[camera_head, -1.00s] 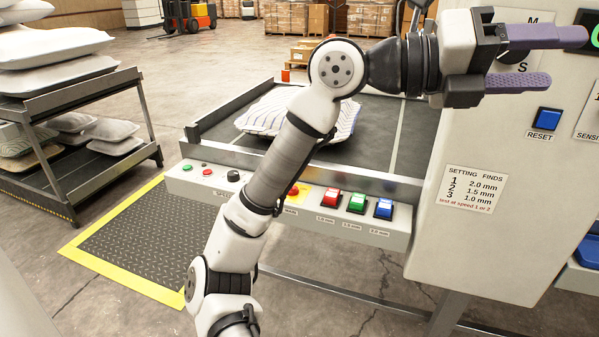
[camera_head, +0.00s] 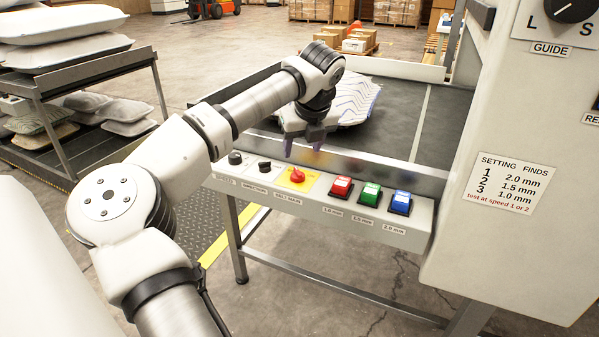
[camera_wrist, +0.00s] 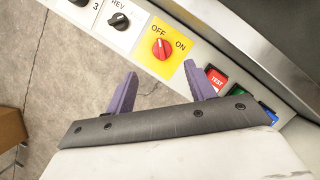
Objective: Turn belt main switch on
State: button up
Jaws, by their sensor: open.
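The belt main switch (camera_head: 297,175) is a red rotary knob on a yellow plate on the front panel of the conveyor. In the wrist view the red knob (camera_wrist: 161,48) sits between the printed words OFF and ON, and its pointer leans toward OFF. My gripper (camera_head: 303,148) has purple fingers and hangs just above and behind the knob in the head view. In the wrist view my gripper (camera_wrist: 160,82) is open and empty, with the knob ahead of the gap between its fingertips and apart from them.
Black knobs (camera_head: 265,166) are left of the switch. Red (camera_head: 341,187), green (camera_head: 370,194) and blue (camera_head: 401,201) buttons are to its right. A striped pillow (camera_head: 355,100) lies on the belt (camera_head: 395,125) behind. A grey cabinet (camera_head: 480,240) stands at right.

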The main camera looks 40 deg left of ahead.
aim_at(298, 171)
jog(key=b+x, duration=0.2)
jog(key=x, duration=0.7)
jog(key=shift+d, duration=0.15)
jog(key=c, duration=0.9)
jog(key=shift+c, duration=0.3)
